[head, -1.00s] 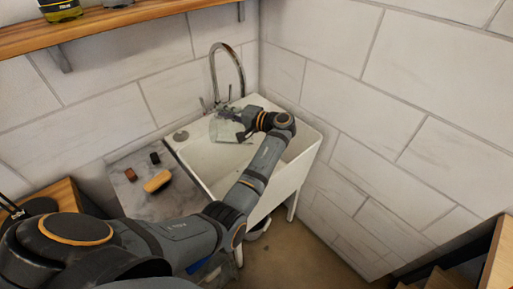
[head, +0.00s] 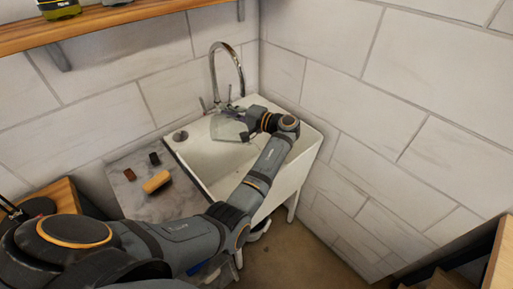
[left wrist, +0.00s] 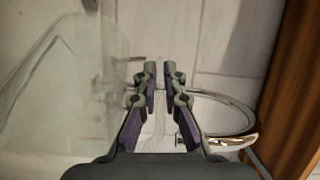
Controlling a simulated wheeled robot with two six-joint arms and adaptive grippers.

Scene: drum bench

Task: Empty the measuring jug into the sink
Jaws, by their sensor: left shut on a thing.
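The clear measuring jug (head: 228,128) is held over the white sink (head: 207,158), near the tap, and looks tilted. My left gripper (head: 246,117) is shut on the jug at its right side. In the left wrist view the jug's see-through body (left wrist: 65,85) fills the left, and the fingers of my left gripper (left wrist: 157,95) close on a thin clear part, seemingly its handle. I cannot tell whether liquid is in the jug. My right gripper is not in view.
A chrome tap (head: 226,70) arches over the back of the sink. A grey counter (head: 140,195) left of it carries a tan brush or block (head: 157,182) and two small dark blocks. A wooden shelf (head: 120,17) runs above. Tiled walls close off the back and right.

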